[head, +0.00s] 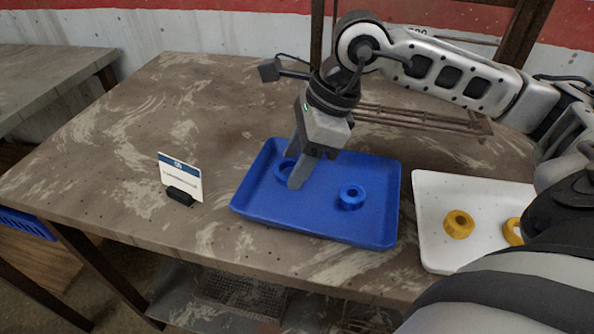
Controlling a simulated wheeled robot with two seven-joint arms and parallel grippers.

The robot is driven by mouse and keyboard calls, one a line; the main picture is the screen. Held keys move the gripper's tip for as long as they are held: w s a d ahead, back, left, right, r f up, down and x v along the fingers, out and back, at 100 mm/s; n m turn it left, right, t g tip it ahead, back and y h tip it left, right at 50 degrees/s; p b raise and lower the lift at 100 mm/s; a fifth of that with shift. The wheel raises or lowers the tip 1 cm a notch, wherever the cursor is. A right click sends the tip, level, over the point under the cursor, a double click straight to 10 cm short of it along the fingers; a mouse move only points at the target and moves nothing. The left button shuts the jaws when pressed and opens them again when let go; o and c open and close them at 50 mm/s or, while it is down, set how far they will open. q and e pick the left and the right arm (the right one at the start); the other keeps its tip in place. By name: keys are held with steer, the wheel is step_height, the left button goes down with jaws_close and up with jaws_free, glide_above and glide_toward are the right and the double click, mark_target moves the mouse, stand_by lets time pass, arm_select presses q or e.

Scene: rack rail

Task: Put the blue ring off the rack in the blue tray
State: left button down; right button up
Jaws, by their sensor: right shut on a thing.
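The blue tray (330,226) lies on the table, left of a white tray. One blue ring (352,197) lies in the right part of the blue tray. A second blue ring (281,170) is at the fingers of my right gripper (297,172), over the left part of the tray. My right gripper points down and is shut on that ring. The fingers partly hide the ring, and I cannot tell whether it touches the tray floor. The rack (425,119) stands behind the tray, partly hidden by my right arm. My left gripper is not in view.
A white tray (432,262) with yellow rings (458,224) stands at the right, partly hidden by my arm. A small sign on a black stand (181,180) stands left of the blue tray. The table's left part is clear.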

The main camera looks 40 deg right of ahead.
steer(key=shift+f, duration=1.45)
steer(key=shift+f, duration=0.25)
steer(key=o, duration=1)
steer(key=shift+r, duration=0.15)
steer(key=v, duration=1.2)
steer(key=shift+s+r+p, duration=0.1)
steer(key=shift+r+p, duration=0.05)
steer(key=shift+p, duration=0.2)
